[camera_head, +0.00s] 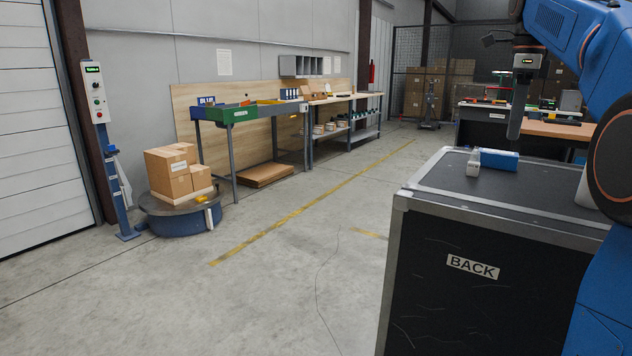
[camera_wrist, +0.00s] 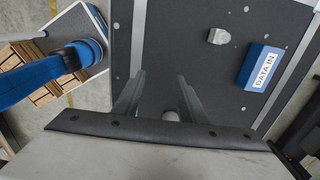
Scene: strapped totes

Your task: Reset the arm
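My gripper (camera_head: 516,122) hangs pointing down above the top of a black case (camera_head: 440,178) with metal edges and a "BACK" label. In the wrist view my gripper (camera_wrist: 160,78) has its two dark fingers apart, with nothing held between the tips. A white object (camera_head: 585,189) at the right is partly hidden by my arm.
Cartons (camera_head: 178,172) sit on a round blue turntable (camera_head: 180,217) at the left, beside a control post (camera_head: 96,92). Workbenches (camera_head: 243,112) line the wall, and another bench (camera_head: 556,129) stands behind the case. The floor between the case and the wall benches is clear.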

